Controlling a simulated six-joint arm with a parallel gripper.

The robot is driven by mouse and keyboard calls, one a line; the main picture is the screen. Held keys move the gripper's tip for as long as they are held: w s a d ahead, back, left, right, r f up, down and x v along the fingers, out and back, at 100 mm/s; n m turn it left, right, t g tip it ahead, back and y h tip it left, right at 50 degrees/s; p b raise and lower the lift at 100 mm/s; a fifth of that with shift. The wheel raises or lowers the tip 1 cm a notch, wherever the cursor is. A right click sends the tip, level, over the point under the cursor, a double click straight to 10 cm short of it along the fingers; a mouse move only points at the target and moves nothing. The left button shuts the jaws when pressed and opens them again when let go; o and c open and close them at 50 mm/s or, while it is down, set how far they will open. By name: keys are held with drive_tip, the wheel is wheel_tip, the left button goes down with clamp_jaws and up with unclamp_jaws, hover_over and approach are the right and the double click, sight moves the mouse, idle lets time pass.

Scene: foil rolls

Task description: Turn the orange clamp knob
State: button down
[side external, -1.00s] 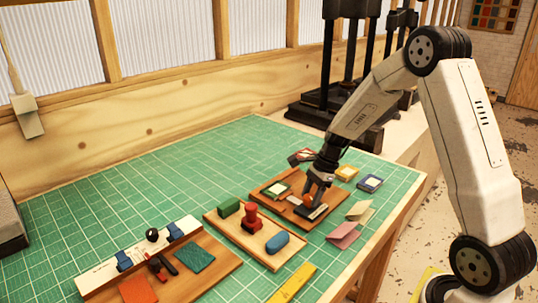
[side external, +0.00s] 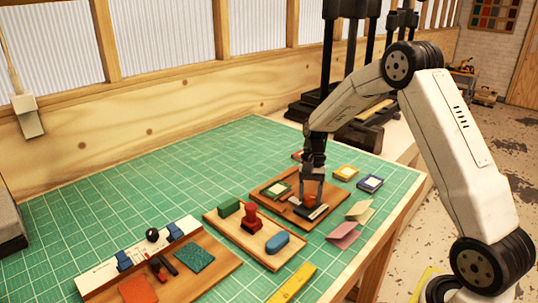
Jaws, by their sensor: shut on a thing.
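The orange clamp knob (side external: 310,201) is a small orange shape on the wooden board (side external: 264,191) at the right of the mat. My gripper (side external: 311,203) points straight down over that board, with its fingers around the knob and shut on it. The fingers hide much of the knob. A dark block with a pale top lies at the knob's foot, and a small green-framed square lies to the left on the same board.
A middle board (side external: 219,224) holds a green block, a red knobbed piece (side external: 251,217) and a blue block (side external: 278,243).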

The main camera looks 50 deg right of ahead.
drive_tip(key=n+h, duration=0.1)
drive_tip(key=n, duration=0.2)
drive_tip(key=n+g+h, duration=0.1)
drive_tip(key=n, duration=0.2)
drive_tip(key=shift+w+n, duration=0.1)
drive_tip(key=shift+n, duration=0.3)
drive_tip(key=shift+g, duration=0.3)
drive_tip(key=shift+c, duration=0.7)
unclamp_jaws()
drive_tip(key=shift+a, duration=0.1)
drive_tip(key=shift+r, duration=0.1)
drive_tip(key=v, duration=0.7)
drive_tip(key=shift+r, duration=0.3)
drive_tip(key=shift+w+a, duration=0.1)
